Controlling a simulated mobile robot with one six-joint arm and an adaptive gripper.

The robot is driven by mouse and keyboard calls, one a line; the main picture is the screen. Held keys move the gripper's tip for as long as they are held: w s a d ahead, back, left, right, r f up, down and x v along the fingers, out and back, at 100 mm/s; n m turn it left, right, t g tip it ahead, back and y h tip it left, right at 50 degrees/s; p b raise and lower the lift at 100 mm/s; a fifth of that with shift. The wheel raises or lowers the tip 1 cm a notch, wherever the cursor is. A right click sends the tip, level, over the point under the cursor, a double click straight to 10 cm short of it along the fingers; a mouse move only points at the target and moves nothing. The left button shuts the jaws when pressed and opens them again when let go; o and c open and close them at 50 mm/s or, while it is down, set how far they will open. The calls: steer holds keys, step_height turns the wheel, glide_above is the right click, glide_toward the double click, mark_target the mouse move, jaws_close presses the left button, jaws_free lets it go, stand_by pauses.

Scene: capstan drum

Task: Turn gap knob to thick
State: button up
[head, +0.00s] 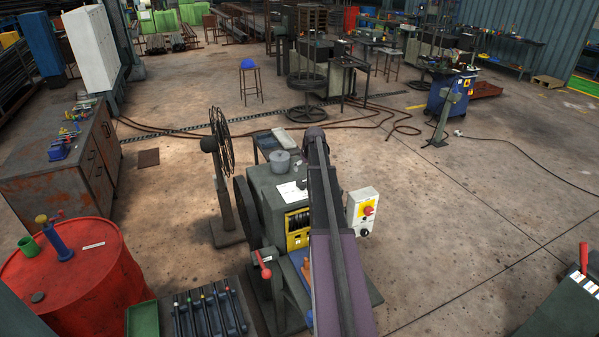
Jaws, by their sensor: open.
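The machine (268,195) stands just ahead of me, a grey-green cabinet with a yellow-framed opening (297,238) in its front. A white plate (287,192) lies on its top, with a small dark knob (301,184) at the plate's right edge, close to my arm. I cannot read any thick or thin marking, nor tell which way the knob points. A white control box at the right carries a red knob on yellow (368,210) and a black knob (364,232). My arm crosses the machine's right part and hides some of it. My gripper's fingers are not visible.
A red-handled lever (264,264) sticks out at the machine's front left. A spoked wheel (222,140) on a stand is behind left. A red drum (75,270) and a rack of tools (210,312) are at near left. The floor to the right is mostly open.

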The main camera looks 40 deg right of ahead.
mark_target(303, 181)
steer(key=shift+w+d+r, duration=0.15)
steer(key=shift+d+r, duration=0.5)
steer(key=shift+d, duration=0.2)
steer(key=shift+w+f, duration=0.1)
steer(key=shift+f, duration=0.1)
steer(key=b+x, duration=1.2)
steer(key=x, duration=0.1)
steer(key=shift+w+f, duration=0.1)
steer(key=shift+f, duration=0.05)
stand_by(0.5)
steer(key=c, duration=0.9)
steer(key=shift+d, duration=0.35)
steer(key=shift+c, duration=0.2)
steer(key=shift+a, duration=0.3)
